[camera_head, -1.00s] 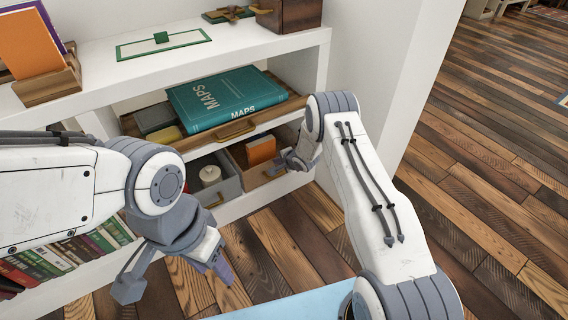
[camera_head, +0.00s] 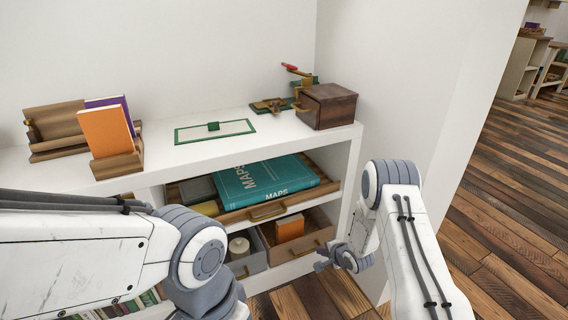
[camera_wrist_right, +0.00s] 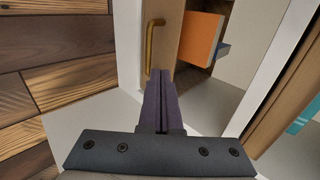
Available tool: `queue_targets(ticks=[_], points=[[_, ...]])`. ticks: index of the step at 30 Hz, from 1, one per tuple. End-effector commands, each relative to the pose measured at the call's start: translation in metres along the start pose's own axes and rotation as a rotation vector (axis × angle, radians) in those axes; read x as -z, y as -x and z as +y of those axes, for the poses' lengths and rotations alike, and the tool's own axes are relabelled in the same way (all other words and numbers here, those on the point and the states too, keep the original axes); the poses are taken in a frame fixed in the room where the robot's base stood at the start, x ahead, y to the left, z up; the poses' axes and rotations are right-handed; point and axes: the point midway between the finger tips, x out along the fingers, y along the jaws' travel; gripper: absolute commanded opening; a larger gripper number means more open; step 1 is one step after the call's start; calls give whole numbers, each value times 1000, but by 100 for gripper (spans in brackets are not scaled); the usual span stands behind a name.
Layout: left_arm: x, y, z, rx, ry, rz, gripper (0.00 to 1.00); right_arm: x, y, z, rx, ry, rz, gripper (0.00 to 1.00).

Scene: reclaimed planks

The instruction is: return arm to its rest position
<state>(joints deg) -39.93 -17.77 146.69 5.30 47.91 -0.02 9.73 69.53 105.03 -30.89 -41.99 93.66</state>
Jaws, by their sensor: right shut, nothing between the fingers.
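My right arm (camera_head: 415,255) comes in from the lower right in the head view. Its gripper (camera_head: 321,266) is beside the right lower drawer of the white shelf. In the right wrist view the right gripper's fingers (camera_wrist_right: 160,88) are together with nothing between them. They point toward the wooden drawer front (camera_wrist_right: 165,45) with its brass handle (camera_wrist_right: 152,45), apart from it as far as I can tell. My left arm (camera_head: 90,250) enters from the left; its gripper is below the picture's edge.
The white shelf (camera_head: 235,150) holds an open drawer with a teal MAPS book (camera_head: 265,178). Below, a grey drawer (camera_head: 250,264) holds a white round item, and a wooden drawer holds an orange book (camera_head: 289,228). A wooden box (camera_head: 327,106) stands on top. Plank floor (camera_head: 500,220) is free at right.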

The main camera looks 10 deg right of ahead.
Motion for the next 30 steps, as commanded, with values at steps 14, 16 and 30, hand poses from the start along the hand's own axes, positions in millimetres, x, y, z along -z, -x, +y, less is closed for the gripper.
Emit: queue_targets(ticks=[14, 16, 30], points=[[0, 5, 0, 0, 0, 0, 50, -112, 125, -104, -268, 693, -57, 0], [0, 6, 0, 0, 0, 0, 50, -137, 160, -110, -316, 823, -99, 0], [1, 11, 1, 0, 0, 0, 50, -252, 386, -49, -468, 1530, -568, 0]])
